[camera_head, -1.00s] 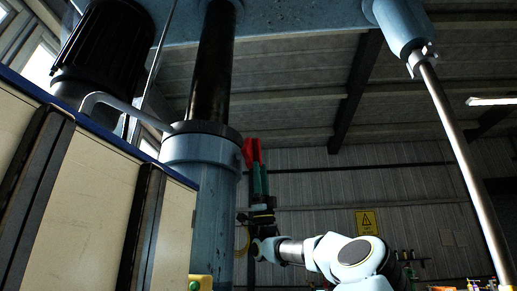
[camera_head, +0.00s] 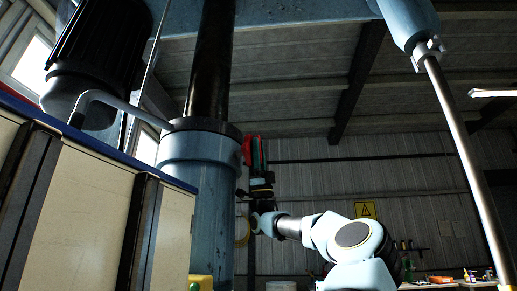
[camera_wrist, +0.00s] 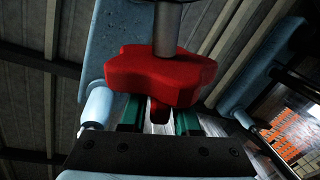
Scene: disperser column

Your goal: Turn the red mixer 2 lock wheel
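The red mixer lock wheel (camera_wrist: 160,75) is a lobed knob filling the upper middle of the wrist view, with a grey shaft (camera_wrist: 167,30) running up from it. In the head view the wheel (camera_head: 248,150) shows partly at the right side of the blue column. My gripper (camera_wrist: 160,118) has its two green fingers spread apart just below the wheel, with a red lobe or stub between them. The wheel hides the fingertips, so contact cannot be told. In the head view my gripper (camera_head: 262,152) points up close beside the wheel.
The thick blue column (camera_head: 208,200) stands left of my arm. Cream panels (camera_head: 85,205) fill the lower left. A slanted metal shaft (camera_head: 465,165) hangs at the right. A workbench with small items (camera_head: 445,284) is in the back right.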

